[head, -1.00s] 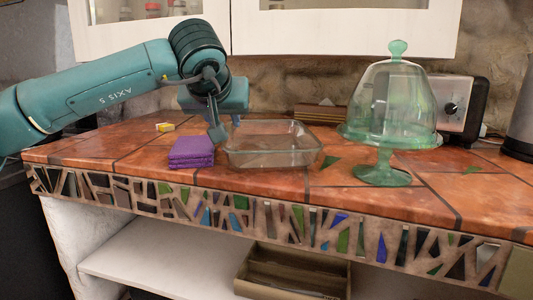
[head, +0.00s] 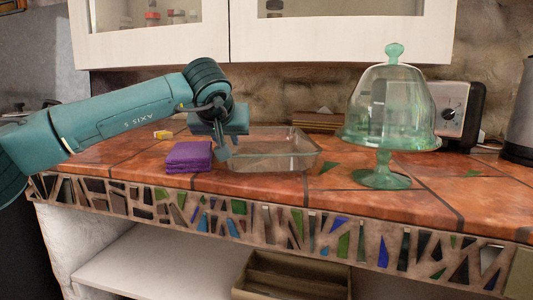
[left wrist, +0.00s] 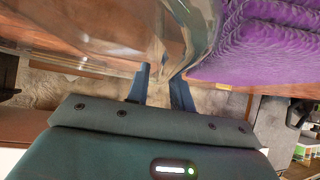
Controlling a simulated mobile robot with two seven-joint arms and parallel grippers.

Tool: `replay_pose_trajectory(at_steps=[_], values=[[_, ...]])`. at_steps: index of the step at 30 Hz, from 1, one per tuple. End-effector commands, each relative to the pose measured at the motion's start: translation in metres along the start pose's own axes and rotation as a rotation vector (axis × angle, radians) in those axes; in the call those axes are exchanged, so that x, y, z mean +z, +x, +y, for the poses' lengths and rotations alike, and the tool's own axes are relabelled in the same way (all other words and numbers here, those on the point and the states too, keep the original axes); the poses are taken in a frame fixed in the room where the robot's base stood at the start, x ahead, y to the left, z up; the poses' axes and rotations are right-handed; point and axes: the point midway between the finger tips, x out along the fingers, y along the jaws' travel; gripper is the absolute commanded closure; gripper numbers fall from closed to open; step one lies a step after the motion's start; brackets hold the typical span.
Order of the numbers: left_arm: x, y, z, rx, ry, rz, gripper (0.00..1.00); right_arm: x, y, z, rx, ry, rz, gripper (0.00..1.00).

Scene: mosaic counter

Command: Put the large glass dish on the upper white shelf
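The large glass dish (head: 275,161) is clear and rectangular and sits on the tiled counter, right of the purple cloth stack. My left gripper (head: 222,152) points down at the dish's left end. In the left wrist view, the two fingers of my left gripper (left wrist: 161,92) are apart, with the glass dish (left wrist: 172,28) edge close to and seemingly between their tips. I cannot see clear contact on both sides. A white shelf (head: 165,262) lies below the counter. My right gripper is not in view.
The folded purple cloths (head: 189,157) lie close beside my left gripper. A green glass cake stand with dome (head: 390,110) stands right of the dish. A toaster (head: 460,112) is behind it. An olive box (head: 290,277) occupies part of the shelf; bare shelf shows at its left.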

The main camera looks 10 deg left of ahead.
Motion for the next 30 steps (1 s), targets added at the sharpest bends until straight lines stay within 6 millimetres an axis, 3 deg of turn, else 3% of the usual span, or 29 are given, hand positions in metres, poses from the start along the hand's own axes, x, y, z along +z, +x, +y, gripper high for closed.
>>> replay_pose_trajectory(at_steps=[8, 30], values=[[-0.0001, -0.0003, -0.0002, 0.000, -0.001, 0.000, 1.00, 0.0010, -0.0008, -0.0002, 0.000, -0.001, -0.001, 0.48], [0.0000, -0.0004, 0.0000, -0.001, 0.004, 0.001, 1.00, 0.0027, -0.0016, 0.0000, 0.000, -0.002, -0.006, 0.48]])
